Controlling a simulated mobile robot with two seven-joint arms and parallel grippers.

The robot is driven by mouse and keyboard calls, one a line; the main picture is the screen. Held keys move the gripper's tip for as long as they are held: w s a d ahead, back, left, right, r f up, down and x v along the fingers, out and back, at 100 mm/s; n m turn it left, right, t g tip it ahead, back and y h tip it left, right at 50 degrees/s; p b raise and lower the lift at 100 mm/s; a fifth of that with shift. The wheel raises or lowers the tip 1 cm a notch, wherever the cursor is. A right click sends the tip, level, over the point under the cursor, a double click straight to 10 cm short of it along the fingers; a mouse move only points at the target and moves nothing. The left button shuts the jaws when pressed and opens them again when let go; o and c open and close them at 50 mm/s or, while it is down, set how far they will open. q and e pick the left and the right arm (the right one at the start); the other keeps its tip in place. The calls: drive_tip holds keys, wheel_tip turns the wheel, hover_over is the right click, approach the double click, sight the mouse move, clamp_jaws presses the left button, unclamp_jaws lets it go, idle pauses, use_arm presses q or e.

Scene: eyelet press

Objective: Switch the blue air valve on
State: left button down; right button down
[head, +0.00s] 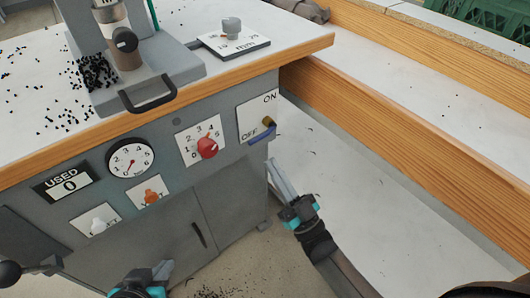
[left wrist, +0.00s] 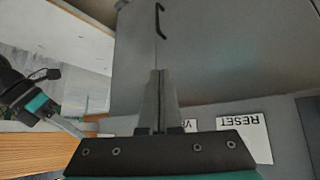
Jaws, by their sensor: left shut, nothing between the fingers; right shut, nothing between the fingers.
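The blue air valve handle (head: 261,134) sits on a white ON/OFF plate (head: 252,112) at the right end of the grey press cabinet's front. The handle points down-left toward the OFF mark, and a brass-coloured valve body (head: 268,122) shows at its upper right end. My right gripper (head: 272,162) is shut and empty, its tips a short way below the handle in the picture. I cannot tell whether they touch the cabinet. My left gripper (head: 165,266) is shut and empty low in front of the cabinet doors; its closed fingers fill the middle of the left wrist view (left wrist: 160,74).
The panel also carries a red dial knob (head: 207,147), a gauge (head: 130,158), an orange switch (head: 151,196) and a USED counter (head: 67,184). A RESET plate (left wrist: 244,135) shows in the left wrist view. A wooden-edged bench (head: 400,130) stands right of the valve.

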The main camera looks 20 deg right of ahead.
use_arm(q)
drive_tip(key=shift+w+d+t+h, duration=0.3)
drive_tip(key=shift+w+d+t, duration=0.15)
drive_tip(key=shift+d, duration=0.2)
use_arm(e)
drive_tip(key=shift+x, duration=2.2)
use_arm(q)
drive_tip(key=shift+s, duration=0.2)
